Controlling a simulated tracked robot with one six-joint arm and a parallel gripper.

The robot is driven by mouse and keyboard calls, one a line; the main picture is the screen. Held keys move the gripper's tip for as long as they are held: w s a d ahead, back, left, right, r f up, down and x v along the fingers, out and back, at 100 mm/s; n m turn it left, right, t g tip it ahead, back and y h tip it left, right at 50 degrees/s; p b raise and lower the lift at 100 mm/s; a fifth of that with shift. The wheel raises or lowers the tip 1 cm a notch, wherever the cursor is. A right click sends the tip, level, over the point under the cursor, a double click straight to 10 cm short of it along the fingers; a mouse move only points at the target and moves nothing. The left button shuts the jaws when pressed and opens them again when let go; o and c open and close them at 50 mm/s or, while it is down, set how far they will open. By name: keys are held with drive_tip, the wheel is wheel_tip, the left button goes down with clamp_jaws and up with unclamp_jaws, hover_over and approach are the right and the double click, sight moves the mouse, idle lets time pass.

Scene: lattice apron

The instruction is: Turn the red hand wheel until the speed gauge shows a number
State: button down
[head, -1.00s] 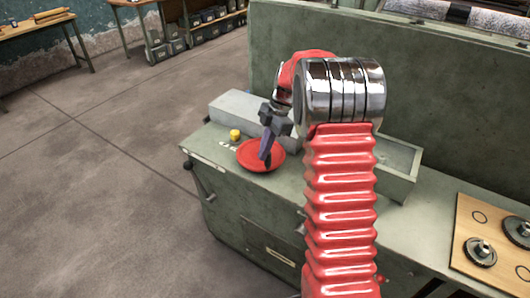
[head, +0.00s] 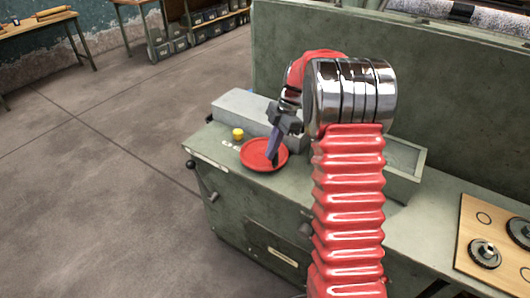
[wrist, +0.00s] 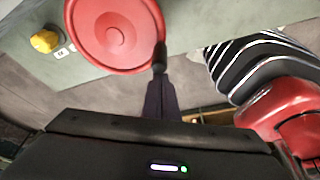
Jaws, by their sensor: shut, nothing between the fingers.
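The red hand wheel (head: 256,152) is a flat dish-like disc lying on the left end of the green machine top. It also shows in the wrist view (wrist: 105,35), with a raised hub at its middle. My gripper (head: 273,163) points down at the right near part of the wheel, its fingers shut and empty. In the wrist view the dark fingertips (wrist: 160,58) overlap the wheel's right rim; I cannot tell whether they touch it. No speed gauge with a readable number can be made out.
A yellow knob (head: 238,134) stands beside the wheel, with small white labels near it. A grey box (head: 240,107) lies behind the wheel, and an open tray (head: 405,165) is to the right. A wooden board (head: 468,235) with gears lies at the far right.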

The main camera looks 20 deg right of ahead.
drive_tip(key=shift+a, duration=0.1)
wheel_tip(320, 180, up, 9)
drive_tip(key=shift+a+r, duration=0.2)
drive_tip(key=shift+a, duration=0.05)
idle(0.7)
idle(0.4)
